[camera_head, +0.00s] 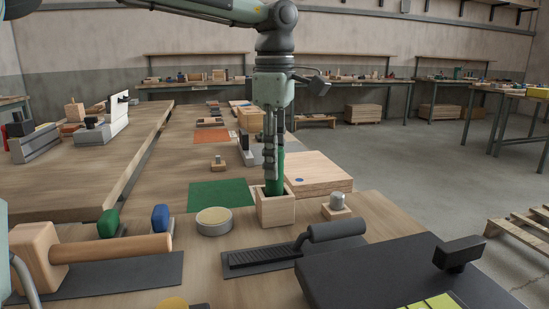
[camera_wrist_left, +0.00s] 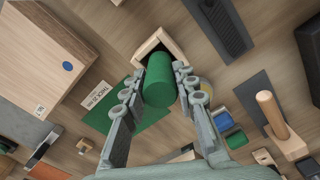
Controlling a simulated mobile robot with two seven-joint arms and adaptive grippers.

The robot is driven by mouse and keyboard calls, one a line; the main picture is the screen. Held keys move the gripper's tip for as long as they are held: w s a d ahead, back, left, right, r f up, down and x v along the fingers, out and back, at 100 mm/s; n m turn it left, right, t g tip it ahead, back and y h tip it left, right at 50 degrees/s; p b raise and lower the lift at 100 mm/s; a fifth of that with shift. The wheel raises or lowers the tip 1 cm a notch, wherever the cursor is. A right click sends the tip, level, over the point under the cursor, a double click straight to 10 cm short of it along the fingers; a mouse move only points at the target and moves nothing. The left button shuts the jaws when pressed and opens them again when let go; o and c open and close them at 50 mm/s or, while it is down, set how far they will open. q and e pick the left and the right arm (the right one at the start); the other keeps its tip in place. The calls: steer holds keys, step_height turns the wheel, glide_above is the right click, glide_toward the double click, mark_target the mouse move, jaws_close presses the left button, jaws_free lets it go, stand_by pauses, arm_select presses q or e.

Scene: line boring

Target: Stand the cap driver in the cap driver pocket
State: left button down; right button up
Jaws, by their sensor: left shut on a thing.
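The cap driver appears as a green upright cylinder (camera_head: 274,186). My left gripper (camera_head: 270,160) points down and is shut on it. The wooden pocket (camera_head: 275,211) is a small square open-topped box directly under the driver. The driver's lower end shows at the pocket's mouth and appears to be inside the rim; how deep it sits is hidden. In the left wrist view the green driver (camera_wrist_left: 159,82) lies between the two fingers, with the wooden pocket rim (camera_wrist_left: 150,47) around its far end. My right gripper is not in view.
A light wooden box (camera_head: 318,172) stands just behind and right of the pocket. A green mat (camera_head: 221,193) and a round tin (camera_head: 214,221) are to its left. A black tool with a roller (camera_head: 335,231) lies in front. A small metal-topped block (camera_head: 337,205) stands at right.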

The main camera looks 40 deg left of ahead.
arm_select(q)
steer(key=shift+f, duration=0.15)
steer(key=shift+f+b, duration=0.3)
steer(key=shift+f, duration=0.15)
jaws_free()
stand_by(0.8)
steer(key=shift+r, duration=0.2)
steer(key=shift+r+p, duration=1.1)
steer(key=shift+r, duration=3.25)
